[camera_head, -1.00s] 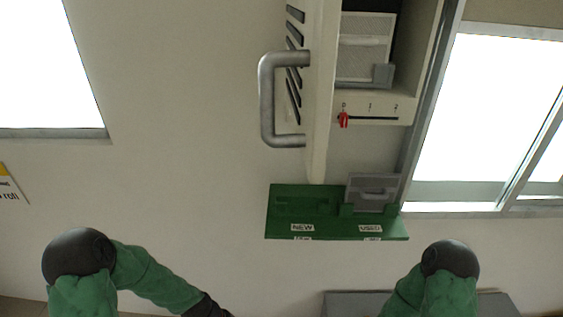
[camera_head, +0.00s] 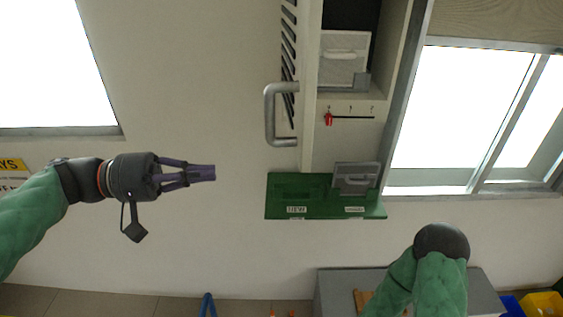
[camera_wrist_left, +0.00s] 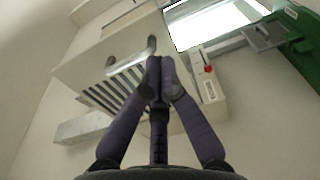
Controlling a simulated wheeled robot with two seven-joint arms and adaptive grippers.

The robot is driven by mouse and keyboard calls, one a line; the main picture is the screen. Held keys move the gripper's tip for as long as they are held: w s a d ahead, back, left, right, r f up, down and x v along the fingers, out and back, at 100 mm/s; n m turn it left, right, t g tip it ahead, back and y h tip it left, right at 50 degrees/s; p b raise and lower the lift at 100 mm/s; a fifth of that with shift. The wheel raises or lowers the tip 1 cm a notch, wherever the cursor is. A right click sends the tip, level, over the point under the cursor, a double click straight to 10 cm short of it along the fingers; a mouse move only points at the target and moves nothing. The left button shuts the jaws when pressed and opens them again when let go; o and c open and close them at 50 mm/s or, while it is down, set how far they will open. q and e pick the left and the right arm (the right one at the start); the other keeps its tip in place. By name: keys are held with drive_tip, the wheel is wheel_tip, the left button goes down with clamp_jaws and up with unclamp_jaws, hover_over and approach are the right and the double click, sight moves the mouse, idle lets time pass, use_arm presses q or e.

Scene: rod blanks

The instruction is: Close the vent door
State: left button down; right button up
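The vent door (camera_head: 309,60) is a pale panel with dark slats, standing open and seen nearly edge-on in the head view. Its grey bar handle (camera_head: 269,115) sticks out to the left. The door's slats (camera_wrist_left: 112,92) and handle (camera_wrist_left: 131,60) also show in the left wrist view. My left gripper (camera_head: 214,173) is left of and lower than the handle, apart from it, pointing right. Its purple fingers (camera_wrist_left: 160,72) meet at the tips with nothing seen between them. My right gripper is out of view; only part of that arm shows.
The open vent housing (camera_head: 340,150) holds a light filter (camera_head: 343,58) and has a red pointer (camera_head: 328,119) on a scale. A green shelf (camera_head: 325,211) marked NEW carries a grey filter (camera_head: 355,178). A grey cabinet (camera_head: 335,292) stands below. The wall around my left gripper is clear.

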use_arm(q)
drive_tip(key=r, duration=0.1)
drive_tip(key=p, duration=0.3)
approach(300, 164)
drive_tip(key=shift+g, duration=0.3)
drive_tip(key=d, duration=0.6)
drive_tip(key=shift+w+d, duration=0.4)
drive_tip(key=shift+d, duration=0.1)
